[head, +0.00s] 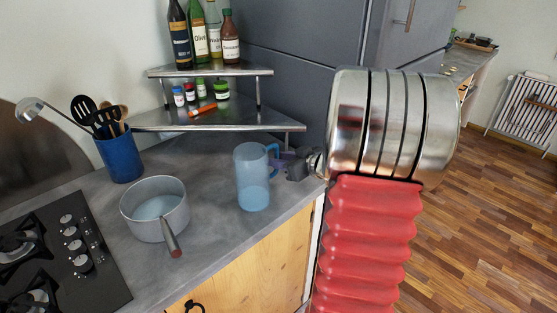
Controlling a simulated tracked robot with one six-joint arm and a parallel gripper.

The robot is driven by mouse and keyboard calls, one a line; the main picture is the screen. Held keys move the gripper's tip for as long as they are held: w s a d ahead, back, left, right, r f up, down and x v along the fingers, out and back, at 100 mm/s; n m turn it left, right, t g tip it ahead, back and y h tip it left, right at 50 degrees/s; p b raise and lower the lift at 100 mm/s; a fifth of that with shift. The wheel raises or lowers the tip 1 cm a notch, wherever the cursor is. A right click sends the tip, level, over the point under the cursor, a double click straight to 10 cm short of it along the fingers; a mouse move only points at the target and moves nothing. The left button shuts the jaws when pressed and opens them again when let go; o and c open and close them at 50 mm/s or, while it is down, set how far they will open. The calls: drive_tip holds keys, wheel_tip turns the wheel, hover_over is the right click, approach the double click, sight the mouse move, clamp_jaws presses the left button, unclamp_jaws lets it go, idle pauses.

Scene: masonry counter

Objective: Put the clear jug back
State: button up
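The clear jug (251,178) is a bluish see-through jug standing upright on the grey counter, near its right front edge. A paler layer shows in its lower part. Its handle (273,160) points right, toward my gripper (280,164). My gripper reaches in from the right, with its fingers at or very close to the handle. The fingers are small and partly hidden by the handle, so I cannot tell whether they are open or closed on it.
A grey saucepan (155,209) with a bluish liquid stands left of the jug, its handle toward the front. A blue utensil pot (119,157) and black hob (50,262) are further left. A two-tier corner shelf (218,123) with bottles and jars stands behind. A grey fridge (290,85) is behind right.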

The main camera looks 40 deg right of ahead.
drive_tip(key=v, duration=1.1)
drive_tip(key=shift+s, duration=0.25)
drive_tip(key=shift+r, duration=0.2)
drive_tip(key=w+a+r+m+g+h, duration=0.2)
drive_tip(key=w+a+r+h, duration=0.45)
drive_tip(key=r, duration=0.25)
drive_tip(key=s+a+f+g+y, duration=0.2)
drive_tip(key=s+a, duration=0.3)
drive_tip(key=a, duration=0.4)
drive_tip(key=s+a+f+n+g+y, duration=0.1)
drive_tip(key=s+a, duration=0.4)
drive_tip(key=a, duration=0.5)
drive_tip(key=s+a+f+g+y, duration=0.3)
drive_tip(key=s+a, duration=0.3)
drive_tip(key=a, duration=0.3)
drive_tip(key=shift+a+f+n, duration=0.25)
drive_tip(key=shift+f+n, duration=0.05)
drive_tip(key=shift+f, duration=0.1)
